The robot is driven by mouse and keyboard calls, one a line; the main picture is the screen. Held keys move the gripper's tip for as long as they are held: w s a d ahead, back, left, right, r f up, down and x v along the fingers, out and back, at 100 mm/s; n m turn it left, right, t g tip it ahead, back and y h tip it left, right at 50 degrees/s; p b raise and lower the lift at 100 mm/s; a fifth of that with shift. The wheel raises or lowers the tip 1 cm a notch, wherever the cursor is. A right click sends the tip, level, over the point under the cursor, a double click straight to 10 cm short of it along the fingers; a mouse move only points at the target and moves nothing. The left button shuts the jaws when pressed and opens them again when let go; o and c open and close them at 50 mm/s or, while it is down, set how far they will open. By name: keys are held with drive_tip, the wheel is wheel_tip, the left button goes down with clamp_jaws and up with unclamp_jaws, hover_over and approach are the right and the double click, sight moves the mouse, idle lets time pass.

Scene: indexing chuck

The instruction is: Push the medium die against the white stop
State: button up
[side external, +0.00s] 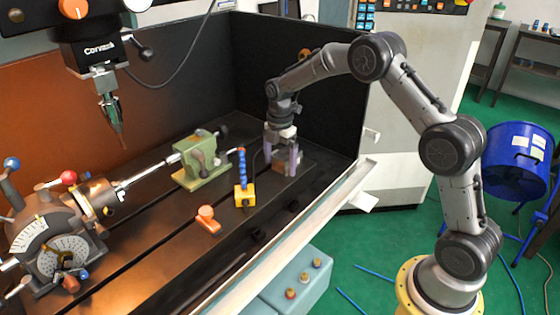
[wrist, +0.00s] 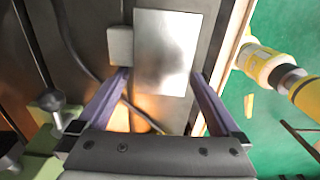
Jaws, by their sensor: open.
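My gripper (side external: 280,167) has its purple fingers pointing down, spread apart, low over the far right end of the dark machine table. In the wrist view, a shiny rectangular metal block (wrist: 166,48) lies between and beyond the fingertips (wrist: 160,76). A smaller pale grey block (wrist: 119,45) sits close against its left side. A brownish block (side external: 281,166) shows between the fingers in the side view, partly hidden by them. I cannot tell for sure which block is the medium die. No clearly white stop stands out; the pale grey block could be it.
A green vise-like tailstock (side external: 201,160) stands left of my gripper. A yellow block with a blue segmented hose (side external: 243,188) and an orange clamp (side external: 207,216) stand in front. The indexing head (side external: 62,240) is far left. A dark wall (side external: 290,60) rises behind. A pale rail (side external: 330,205) borders the right.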

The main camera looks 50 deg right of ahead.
wheel_tip(320, 180, up, 14)
idle(0.6)
drive_tip(key=shift+f, duration=0.1)
drive_tip(key=s+a+r+t, duration=0.2)
drive_tip(key=s+a+r, duration=0.1)
drive_tip(key=r, duration=0.6)
drive_tip(key=s+a+r+m+t, duration=0.1)
drive_tip(key=s+a+r, duration=0.15)
drive_tip(key=s, duration=0.45)
drive_tip(key=s+a+r+m+t, duration=0.1)
drive_tip(key=s+r, duration=0.3)
drive_tip(key=s, duration=0.2)
drive_tip(key=s+a+f+m, duration=0.1)
drive_tip(key=s+f+m, duration=0.4)
drive_tip(key=s+m, duration=0.3)
drive_tip(key=s+a+f+m+t, duration=0.1)
drive_tip(key=s+f+m, duration=0.5)
drive_tip(key=s+m, duration=0.2)
drive_tip(key=shift+s+a+f+t, duration=0.15)
drive_tip(key=shift+s+a+t, duration=0.15)
drive_tip(key=shift+s, duration=0.45)
